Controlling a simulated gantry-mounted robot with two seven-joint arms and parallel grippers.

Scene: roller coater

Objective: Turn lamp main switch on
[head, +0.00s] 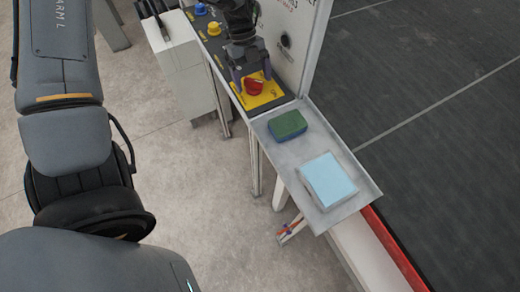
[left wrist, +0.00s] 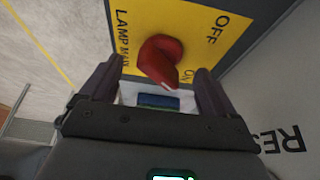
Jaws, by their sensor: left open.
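The lamp main switch is a red rotary knob (head: 254,86) on a yellow plate (head: 270,97) at the near end of a dark control panel. In the left wrist view the red knob (left wrist: 160,62) sits on the yellow plate (left wrist: 185,18) marked LAMP MAIN, OFF and ON. The knob's narrow end lies close to the ON lettering. My left gripper (head: 252,80) is open, with its fingers on either side of the knob. In the left wrist view my left gripper (left wrist: 153,88) shows a finger at each side, apart from the knob. My right gripper is not in view.
A metal tray (head: 262,130) beside the panel holds a green sponge (head: 288,125) and a light blue cloth stack (head: 328,180). Blue (head: 200,9) and yellow (head: 214,28) knobs sit farther along the panel.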

